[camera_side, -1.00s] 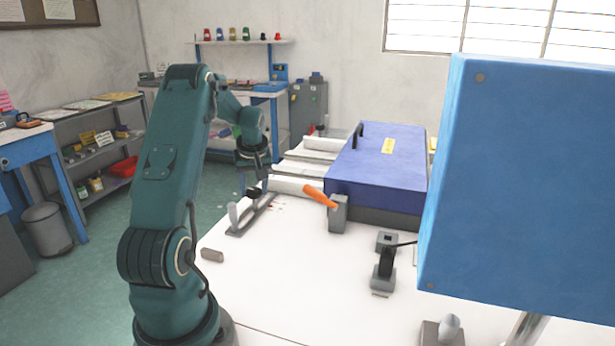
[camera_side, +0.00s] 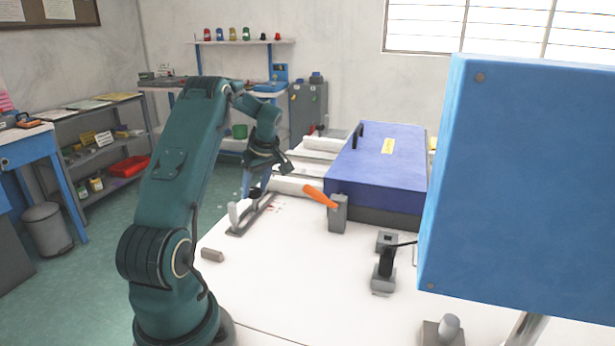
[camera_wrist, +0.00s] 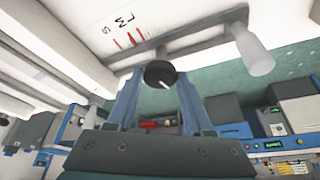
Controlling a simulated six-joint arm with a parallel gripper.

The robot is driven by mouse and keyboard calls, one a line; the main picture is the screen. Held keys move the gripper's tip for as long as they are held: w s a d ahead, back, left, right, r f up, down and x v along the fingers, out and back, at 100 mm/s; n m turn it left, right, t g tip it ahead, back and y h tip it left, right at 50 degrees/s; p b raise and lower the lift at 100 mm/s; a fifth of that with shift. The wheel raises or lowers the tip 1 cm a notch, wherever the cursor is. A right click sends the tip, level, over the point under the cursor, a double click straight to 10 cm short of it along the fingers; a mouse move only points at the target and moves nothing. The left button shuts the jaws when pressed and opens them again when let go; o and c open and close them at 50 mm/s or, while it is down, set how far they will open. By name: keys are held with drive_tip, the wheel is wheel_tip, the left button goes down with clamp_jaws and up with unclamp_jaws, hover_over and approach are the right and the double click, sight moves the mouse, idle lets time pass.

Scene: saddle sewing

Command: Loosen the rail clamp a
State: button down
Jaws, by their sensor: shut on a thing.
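A black round knob (camera_wrist: 160,74) with a white pointer line sits between the blue fingers of my gripper (camera_wrist: 160,82) in the wrist view. My gripper is shut on this knob, which I take to be that of rail clamp a. In the side view the knob (camera_side: 255,194) stands on a narrow grey rail (camera_side: 250,214) on the white table, and my gripper (camera_side: 256,187) reaches down to it. A white upright post (camera_side: 234,213) stands at the near end of the rail. The post also shows in the wrist view (camera_wrist: 250,50). The fingers hide part of the knob's sides.
Letters and red marks (camera_wrist: 128,40) are on the white table beside the rail. An orange-handled grey block (camera_side: 338,212) stands to the right, before a blue box (camera_side: 380,165). White rollers (camera_side: 295,186) lie behind. A small grey-brown block (camera_side: 212,255) lies at the table's left edge.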

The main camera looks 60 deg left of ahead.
drive_tip(key=shift+c, duration=1.4)
unclamp_jaws()
drive_tip(key=shift+r, duration=0.1)
drive_tip(key=shift+v, duration=2.5)
